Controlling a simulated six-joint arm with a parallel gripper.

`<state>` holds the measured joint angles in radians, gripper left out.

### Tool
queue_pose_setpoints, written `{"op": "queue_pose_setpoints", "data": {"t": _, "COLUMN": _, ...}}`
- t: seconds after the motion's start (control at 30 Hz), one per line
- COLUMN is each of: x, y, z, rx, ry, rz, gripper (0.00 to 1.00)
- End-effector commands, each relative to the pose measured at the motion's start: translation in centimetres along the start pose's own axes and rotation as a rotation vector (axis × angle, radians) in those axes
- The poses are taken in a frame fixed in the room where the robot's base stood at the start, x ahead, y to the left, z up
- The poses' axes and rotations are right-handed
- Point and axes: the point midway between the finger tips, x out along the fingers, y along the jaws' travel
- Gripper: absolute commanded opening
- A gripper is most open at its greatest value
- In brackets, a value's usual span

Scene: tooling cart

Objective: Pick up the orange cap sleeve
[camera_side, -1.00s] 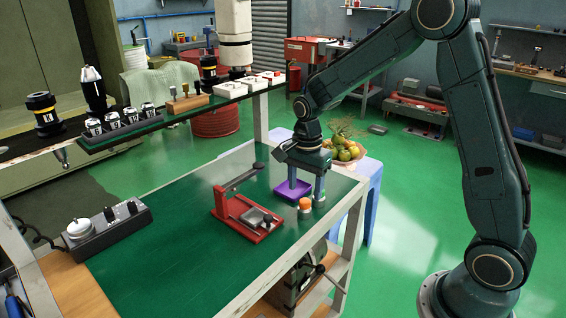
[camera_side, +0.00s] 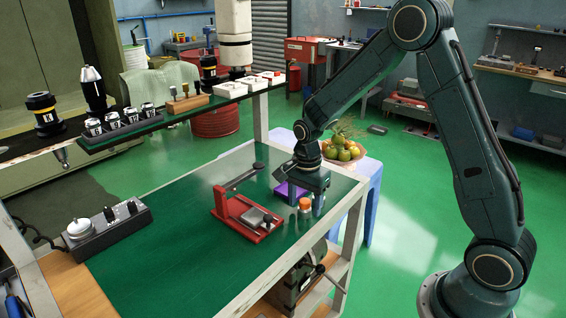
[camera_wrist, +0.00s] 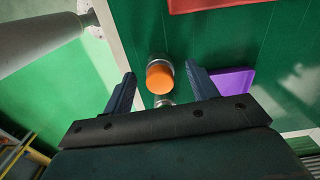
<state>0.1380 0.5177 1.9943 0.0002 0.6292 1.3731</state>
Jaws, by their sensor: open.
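The orange cap sleeve (camera_side: 304,202) stands on the green cart top, beside the purple tray (camera_side: 283,190). In the wrist view the orange cap sleeve (camera_wrist: 160,78) shows as an orange top with silvery metal around its far edge. My gripper (camera_side: 302,196) is low over the cart top, around the sleeve. In the wrist view the open fingers of my gripper (camera_wrist: 160,82) lie left and right of the sleeve, with a visible gap on both sides. A small metal piece (camera_wrist: 163,101) shows just below the orange top, partly hidden by my gripper.
A red fixture (camera_side: 245,217) stands left of the sleeve in the side view. The purple tray (camera_wrist: 234,82) lies close beyond the right finger in the wrist view. The cart's pale edge (camera_side: 352,205) is near on the right. A control box (camera_side: 108,222) sits far left.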

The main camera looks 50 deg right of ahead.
Motion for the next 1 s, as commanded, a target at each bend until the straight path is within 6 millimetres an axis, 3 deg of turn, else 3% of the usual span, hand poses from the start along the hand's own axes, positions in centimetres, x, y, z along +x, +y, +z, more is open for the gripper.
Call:
{"op": "queue_pose_setpoints", "data": {"t": 0.27, "x": -0.03, "y": 0.0, "z": 0.0, "rx": 0.0, "ry": 0.0, "rz": 0.0, "gripper": 0.58}}
{"op": "queue_pose_setpoints", "data": {"t": 0.53, "x": -0.04, "y": -0.01, "z": 0.0, "rx": 0.0, "ry": 0.0, "rz": 0.0, "gripper": 0.09}}
{"op": "queue_pose_setpoints", "data": {"t": 1.0, "x": -0.72, "y": -0.07, "z": -0.01, "rx": 0.0, "ry": 0.0, "rz": -0.002, "gripper": 0.08}}
